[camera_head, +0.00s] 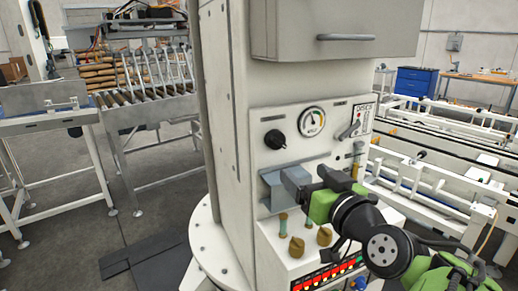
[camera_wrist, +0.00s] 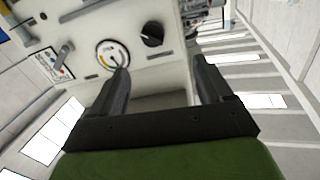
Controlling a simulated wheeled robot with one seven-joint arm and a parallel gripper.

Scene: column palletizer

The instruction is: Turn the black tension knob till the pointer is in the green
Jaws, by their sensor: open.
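The black tension knob (camera_head: 275,139) is on the cream front panel of the column. It also shows in the wrist view (camera_wrist: 152,34), beyond the gap between my fingers. The round white dial (camera_head: 312,121) is to the knob's right in the head view; it shows in the wrist view (camera_wrist: 113,54), partly covered by one finger. Its coloured marks and dark pointer are too small to read surely. My gripper (camera_head: 308,178) is open and empty in front of the panel, lower than the knob and apart from it; its fingers also show in the wrist view (camera_wrist: 162,72).
A lever (camera_head: 349,131) is right of the dial. A grey-blue box (camera_head: 275,190) sticks out below the knob, near my fingers. Two brass knobs (camera_head: 297,247) and a red-lit strip (camera_head: 325,272) are lower down. A cabinet (camera_head: 335,30) overhangs the panel. Conveyors (camera_head: 440,180) flank the column.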

